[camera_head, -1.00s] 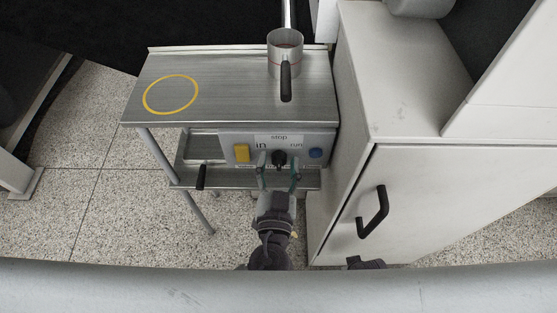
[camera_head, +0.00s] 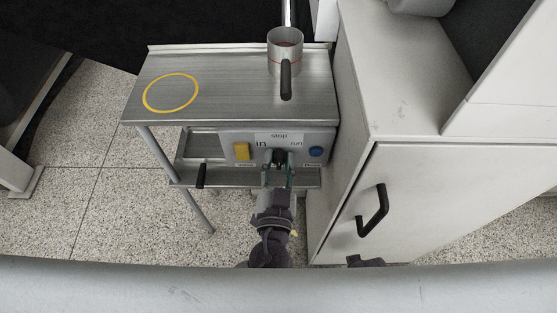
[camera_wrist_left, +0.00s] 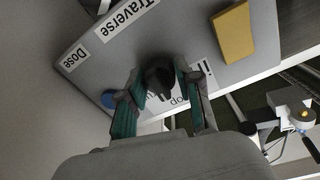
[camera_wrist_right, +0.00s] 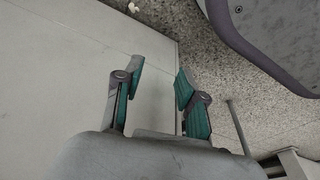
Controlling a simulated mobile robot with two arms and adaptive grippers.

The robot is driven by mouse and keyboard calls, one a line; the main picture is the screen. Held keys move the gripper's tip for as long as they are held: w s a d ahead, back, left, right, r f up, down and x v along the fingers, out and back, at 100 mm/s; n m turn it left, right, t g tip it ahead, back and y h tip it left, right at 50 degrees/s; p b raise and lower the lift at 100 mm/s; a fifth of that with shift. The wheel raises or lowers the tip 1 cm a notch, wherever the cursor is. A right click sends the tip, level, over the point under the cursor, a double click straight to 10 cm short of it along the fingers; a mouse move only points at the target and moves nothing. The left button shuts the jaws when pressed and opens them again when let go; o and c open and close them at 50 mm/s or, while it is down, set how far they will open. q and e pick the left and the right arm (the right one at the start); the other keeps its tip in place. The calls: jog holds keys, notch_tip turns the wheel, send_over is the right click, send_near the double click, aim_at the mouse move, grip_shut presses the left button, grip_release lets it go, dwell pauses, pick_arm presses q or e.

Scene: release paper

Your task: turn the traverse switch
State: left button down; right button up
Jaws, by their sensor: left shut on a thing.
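The traverse switch (camera_head: 279,157) is a black knob on the grey front panel, between the "in" and "run" labels and below "stop". In the left wrist view the black knob (camera_wrist_left: 160,82) sits between the green finger pads, beside the "Traverse" label. My left gripper (camera_head: 278,168) is shut on the knob, one finger on each side. My right gripper (camera_wrist_right: 154,85) is open and empty, beside a pale flat surface and the speckled floor. In the head view only a dark bit of the right arm shows at the bottom.
A metal cup (camera_head: 285,50) with a black handle stands on the steel table (camera_head: 220,85), right of a yellow ring (camera_head: 171,93). A white cabinet (camera_head: 350,210) stands close on the right.

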pick_arm(q)
jog(key=shift+m, duration=1)
jog(key=shift+r+m, duration=0.1)
jog(key=shift+m, duration=0.7)
jog(key=m+p, duration=0.1)
jog(key=m, duration=0.2)
jog(key=shift+m+p, duration=0.45)
jog(key=shift+m, duration=0.95)
pick_arm(e)
jog(key=s+f, duration=0.3)
jog(key=f, duration=0.1)
jog(key=shift+s+d+f, duration=0.25)
jog(key=shift+s+f, duration=0.05)
jog(key=shift+f, duration=0.1)
pick_arm(q)
jog(key=shift+d, duration=0.1)
jog(key=c, duration=0.8)
grip_release()
jog(key=shift+s, duration=0.1)
